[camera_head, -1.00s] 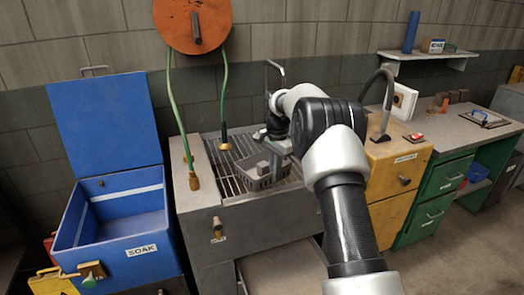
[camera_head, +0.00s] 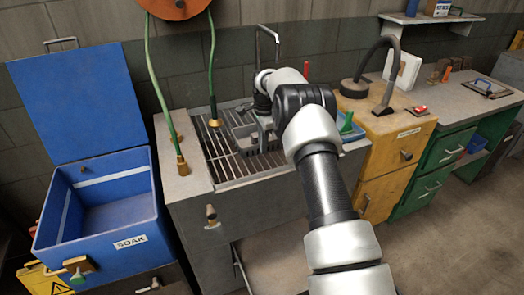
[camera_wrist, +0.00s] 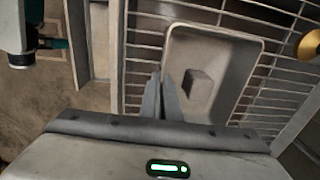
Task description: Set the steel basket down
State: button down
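The steel basket (camera_head: 252,135) is a grey open box at the back of the barred sink grate (camera_head: 226,160). The wrist view shows the basket (camera_wrist: 232,85) from above, with a small grey block (camera_wrist: 198,88) inside. My gripper (camera_head: 262,116) is over the basket, and my arm hides part of its right side. In the wrist view my gripper's fingers (camera_wrist: 163,85) are close together at the basket's near left wall and appear shut on it. The basket looks level; I cannot tell whether its base touches the bars.
A blue bin marked SOAK (camera_head: 60,222) stands open at left. Two green hoses (camera_head: 212,75) hang over the sink, one brass end (camera_head: 215,122) near the basket. A faucet (camera_head: 277,50) rises behind. A yellow cabinet (camera_head: 375,165) stands at right. The grate's left and front are clear.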

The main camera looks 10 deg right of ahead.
jog(key=shift+w+f, duration=0.1)
jog(key=shift+f, duration=1.8)
jog(key=shift+f, duration=0.15)
jog(key=c, duration=2)
grip_release()
